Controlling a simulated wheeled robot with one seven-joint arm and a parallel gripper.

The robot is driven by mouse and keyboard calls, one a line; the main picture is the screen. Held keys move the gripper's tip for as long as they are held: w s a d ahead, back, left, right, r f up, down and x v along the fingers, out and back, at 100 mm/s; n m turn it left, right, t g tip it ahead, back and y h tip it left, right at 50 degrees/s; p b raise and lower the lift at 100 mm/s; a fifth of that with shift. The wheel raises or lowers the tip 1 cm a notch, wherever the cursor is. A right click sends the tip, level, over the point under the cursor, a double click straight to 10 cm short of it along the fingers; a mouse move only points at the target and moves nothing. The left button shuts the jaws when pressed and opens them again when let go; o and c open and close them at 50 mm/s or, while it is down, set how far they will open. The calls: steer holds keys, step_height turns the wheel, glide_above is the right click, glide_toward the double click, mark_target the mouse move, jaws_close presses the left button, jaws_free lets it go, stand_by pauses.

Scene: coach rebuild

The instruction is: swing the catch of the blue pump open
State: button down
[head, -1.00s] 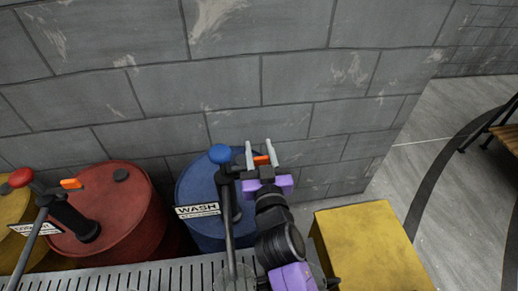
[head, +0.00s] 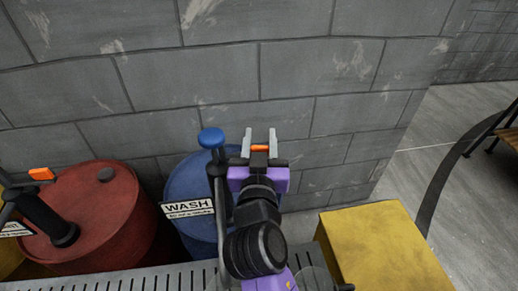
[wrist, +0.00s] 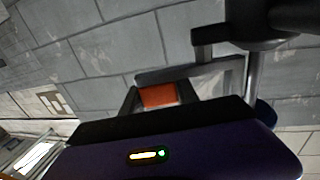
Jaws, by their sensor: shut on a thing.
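The blue pump has a blue knob (head: 211,138) on a dark head, standing on a blue drum (head: 190,182) with a white WASH label (head: 187,208). Its orange catch (head: 260,148) lies between the fingers of my gripper (head: 260,144), just right of the knob. In the wrist view the orange catch (wrist: 158,96) sits between the dark finger parts, and my gripper (wrist: 160,98) is shut on it. The blue knob (wrist: 265,112) shows at the right there. My wrist hides part of the pump and drum.
A red drum (head: 110,215) with its own black pump (head: 50,220) and orange catch (head: 41,174) stands at the left. A yellow box (head: 385,250) is at the right. A grey block wall (head: 320,65) rises close behind. A slotted metal grating (head: 130,280) runs in front.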

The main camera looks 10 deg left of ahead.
steer(key=shift+s+a+f+m+h+b, duration=0.2)
steer(key=shift+s+m+h+b, duration=0.1)
steer(key=shift+b, duration=0.4)
steer(key=shift+d+r+h, duration=0.15)
steer(key=shift+r+h, duration=0.05)
steer(key=shift+h, duration=0.1)
steer(key=c, duration=0.9)
jaws_free()
steer(key=shift+d, duration=0.1)
steer(key=shift+s, duration=0.1)
steer(key=shift+s+b, duration=0.55)
steer(key=shift+s, duration=3.15)
